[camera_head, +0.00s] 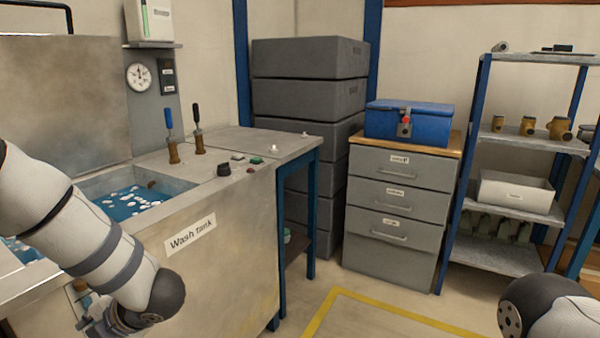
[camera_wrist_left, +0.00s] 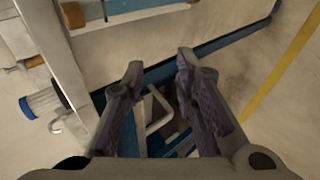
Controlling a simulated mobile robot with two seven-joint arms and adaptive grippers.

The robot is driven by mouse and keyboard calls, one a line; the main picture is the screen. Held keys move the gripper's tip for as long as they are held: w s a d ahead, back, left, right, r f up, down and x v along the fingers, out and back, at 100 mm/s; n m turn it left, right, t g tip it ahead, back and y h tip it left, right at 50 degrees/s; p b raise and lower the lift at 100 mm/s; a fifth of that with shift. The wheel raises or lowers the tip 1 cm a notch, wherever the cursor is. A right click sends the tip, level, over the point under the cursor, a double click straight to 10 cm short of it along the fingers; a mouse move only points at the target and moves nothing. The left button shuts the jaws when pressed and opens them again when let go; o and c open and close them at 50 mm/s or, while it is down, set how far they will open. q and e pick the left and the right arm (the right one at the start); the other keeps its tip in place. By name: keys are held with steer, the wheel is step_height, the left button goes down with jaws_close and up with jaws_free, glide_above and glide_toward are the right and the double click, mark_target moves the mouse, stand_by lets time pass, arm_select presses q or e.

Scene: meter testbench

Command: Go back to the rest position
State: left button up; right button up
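My left arm comes in from the left in the head view, in front of the wash tank (camera_head: 230,240). Its gripper shows only in part at the lower left edge of that view. In the left wrist view my left gripper (camera_wrist_left: 158,75) has its two fingers apart, with nothing between the tips. Behind the fingers are a blue frame, a pale bent handle and the floor. My right gripper is out of the picture.
The wash tank holds blue liquid with pale pieces. A grey drawer cabinet (camera_head: 398,210) bears a blue toolbox (camera_head: 408,122). Grey stacked boxes (camera_head: 308,98) stand behind. A shelf rack (camera_head: 500,262) with brass fittings is at the right. Floor with a yellow line (camera_head: 395,316) is clear.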

arm_select(q)
steer(key=s+d+f+m+t+h, duration=0.1)
steer(key=s+d+f+m+h, duration=0.25)
steer(key=s+f+m, duration=0.4)
steer(key=s+d+f+m+t+h, duration=0.15)
steer(key=s+d+f+m, duration=0.3)
steer(key=f+m, duration=0.55)
steer(key=s+d+m+g+h, duration=0.2)
steer(key=s+m, duration=0.5)
steer(key=s, duration=0.6)
steer(key=s+d+f+m+g+h, duration=0.1)
steer(key=s+d+m+g+h, duration=0.2)
steer(key=s+m, duration=0.4)
steer(key=s+d+g, duration=0.1)
steer(key=s+g, duration=0.1)
steer(key=s, duration=0.4)
steer(key=shift+d, duration=0.35)
steer(key=shift+w+f, duration=0.1)
steer(key=shift+w, duration=0.05)
steer(key=shift+c, duration=0.6)
